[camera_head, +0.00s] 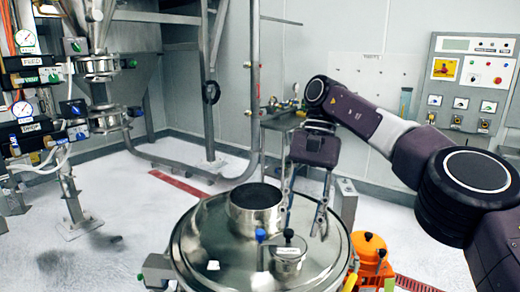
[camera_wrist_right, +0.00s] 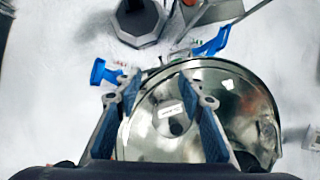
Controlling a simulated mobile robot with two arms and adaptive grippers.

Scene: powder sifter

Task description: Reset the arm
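My right arm comes in from the right in the head view, and its dark gripper (camera_head: 305,212) points down with its two fingers spread. The gripper looks empty. It hangs over or in front of the right part of a round steel vessel lid (camera_head: 200,262); I cannot tell the exact gap. In the right wrist view my open fingers (camera_wrist_right: 166,96) frame a shiny round steel surface (camera_wrist_right: 243,105) below, with nothing between them. My left gripper does not show.
The lid carries an open steel neck (camera_head: 256,222) and a small capped port (camera_head: 289,262). An orange container (camera_head: 369,246) stands at right. A steel post (camera_head: 254,90) rises behind. Gauges and valves (camera_head: 35,75) crowd the left. A control panel (camera_head: 470,80) is on the wall.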

